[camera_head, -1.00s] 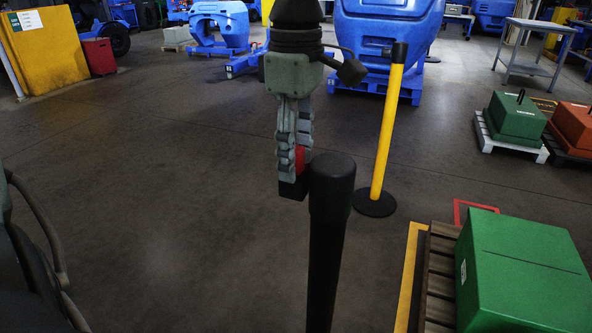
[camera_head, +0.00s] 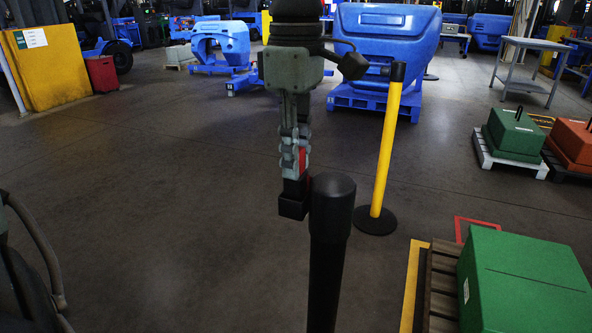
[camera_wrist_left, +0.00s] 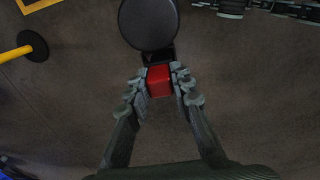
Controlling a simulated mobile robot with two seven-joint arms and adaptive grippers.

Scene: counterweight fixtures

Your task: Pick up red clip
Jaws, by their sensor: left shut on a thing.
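The red clip (camera_head: 302,162) is a small red block, mostly hidden by the fingers in the head view. In the left wrist view the red clip (camera_wrist_left: 159,81) shows between the two fingertips, right beside the round black top of a post. My left gripper (camera_head: 294,168) points down and is shut on the red clip; it also shows in the left wrist view (camera_wrist_left: 159,88). A black piece (camera_head: 293,205) sits just below the clip, against the post; I cannot tell how it is joined. My right gripper is not in view.
The black post (camera_head: 331,230) stands upright right of the gripper. A yellow post (camera_head: 388,140) on a black base stands behind it. A green block (camera_head: 520,285) on a wooden pallet is at lower right. The floor to the left is clear.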

